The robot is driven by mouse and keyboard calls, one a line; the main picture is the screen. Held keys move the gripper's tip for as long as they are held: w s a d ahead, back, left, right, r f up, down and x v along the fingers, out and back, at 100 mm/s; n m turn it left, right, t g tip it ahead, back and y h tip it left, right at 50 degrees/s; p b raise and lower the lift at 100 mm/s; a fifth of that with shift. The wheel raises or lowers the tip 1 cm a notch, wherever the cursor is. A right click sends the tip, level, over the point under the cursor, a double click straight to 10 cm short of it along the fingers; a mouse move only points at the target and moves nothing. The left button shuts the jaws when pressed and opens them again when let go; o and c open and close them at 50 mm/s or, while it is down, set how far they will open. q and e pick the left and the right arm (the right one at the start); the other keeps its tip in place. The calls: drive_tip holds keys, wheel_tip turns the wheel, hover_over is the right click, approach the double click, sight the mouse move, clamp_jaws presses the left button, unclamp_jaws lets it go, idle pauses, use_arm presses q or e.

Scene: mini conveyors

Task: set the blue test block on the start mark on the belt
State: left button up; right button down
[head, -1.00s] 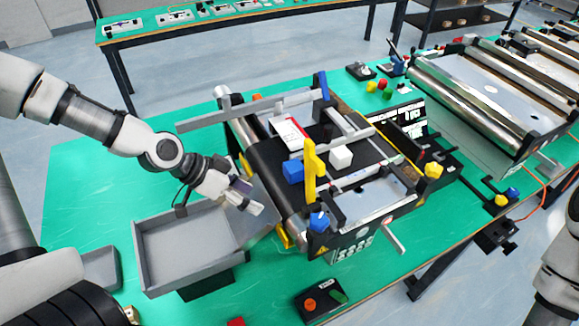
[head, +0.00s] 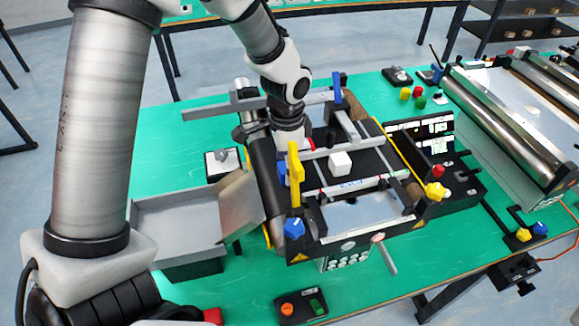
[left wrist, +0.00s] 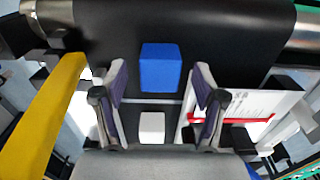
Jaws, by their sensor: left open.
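The blue block (left wrist: 160,67) lies on the black belt (left wrist: 230,45), centred ahead of my left gripper (left wrist: 160,78) in the left wrist view. The fingers are spread, one to each side of the block in the picture; I see no contact. In the head view the blue block (head: 282,173) is partly hidden behind a yellow upright, and my left wrist is over the belt with its fingertips hidden. A white block (left wrist: 152,127) sits on the belt nearby. A thin pale line (left wrist: 148,101) crosses the belt between the blocks; I cannot tell if it is the start mark. My right gripper is out of view.
The yellow upright (head: 295,175) stands beside the belt, close to my left gripper. A white card with a red stripe (left wrist: 238,112) lies on the other side. Metal rails and crossbars surround the belt. A grey tray (head: 180,255) stands at the left.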

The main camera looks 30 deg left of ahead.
use_arm(q)
drive_tip(key=shift+d+f, duration=0.15)
drive_tip(key=shift+f, duration=0.75)
drive_tip(key=shift+s+a, duration=0.1)
drive_tip(key=shift+a, duration=0.1)
drive_tip(key=shift+s+a, duration=0.1)
drive_tip(key=shift+a, duration=0.05)
drive_tip(key=shift+c, duration=0.4)
drive_tip(key=c, duration=0.5)
drive_tip(key=shift+d, duration=0.2)
clamp_jaws()
drive_tip(key=shift+a+r, duration=0.1)
